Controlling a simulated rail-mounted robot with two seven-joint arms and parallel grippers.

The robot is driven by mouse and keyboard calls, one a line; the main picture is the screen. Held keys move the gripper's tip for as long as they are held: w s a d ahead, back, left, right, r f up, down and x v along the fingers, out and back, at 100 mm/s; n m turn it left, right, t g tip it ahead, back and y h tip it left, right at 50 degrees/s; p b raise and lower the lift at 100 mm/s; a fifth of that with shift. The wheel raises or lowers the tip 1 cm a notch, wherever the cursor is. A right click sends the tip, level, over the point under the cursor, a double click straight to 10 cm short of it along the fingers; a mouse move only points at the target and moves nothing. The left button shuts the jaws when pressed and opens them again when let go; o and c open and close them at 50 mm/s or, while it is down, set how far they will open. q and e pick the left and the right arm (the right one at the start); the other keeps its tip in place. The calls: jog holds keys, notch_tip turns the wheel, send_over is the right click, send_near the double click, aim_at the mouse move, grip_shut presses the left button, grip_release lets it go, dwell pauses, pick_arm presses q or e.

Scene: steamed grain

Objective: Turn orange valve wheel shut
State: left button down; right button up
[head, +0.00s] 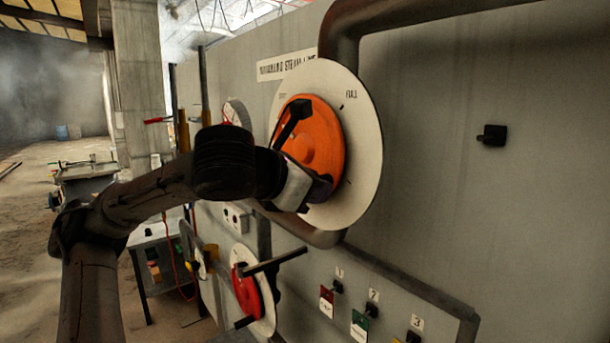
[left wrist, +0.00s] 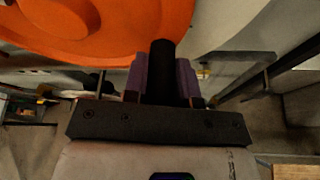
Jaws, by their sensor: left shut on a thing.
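The orange valve wheel (head: 322,137) is mounted on a round white dial plate (head: 362,130) on the grey panel. A black peg handle (head: 292,120) sticks out from its upper left. My left gripper (head: 318,188) is at the wheel's lower right edge, its fingertips partly hidden by the wrist. In the left wrist view, the purple fingers (left wrist: 163,82) are shut around another black peg handle (left wrist: 161,52), with the orange wheel face (left wrist: 100,25) just behind. My right gripper is not in view.
A red wheel (head: 246,288) with black pegs sits below on the panel. Numbered hooks with a red tag (head: 326,300) and green tag (head: 359,325) are at lower right. A thick pipe (head: 338,40) bends around the dial. A black knob (head: 491,135) protrudes at right.

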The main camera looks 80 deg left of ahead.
pick_arm(q)
jog(key=shift+s+a+f+m+y, duration=0.15)
jog(key=shift+a+f+m+y, duration=0.25)
jog(key=shift+f+m, duration=0.25)
jog(key=shift+s+a+f+m+g, duration=0.1)
jog(key=shift+a+f+m+g, duration=0.1)
jog(key=shift+m+g, duration=0.1)
jog(key=c, duration=0.9)
grip_release()
jog(key=shift+s+r, duration=0.1)
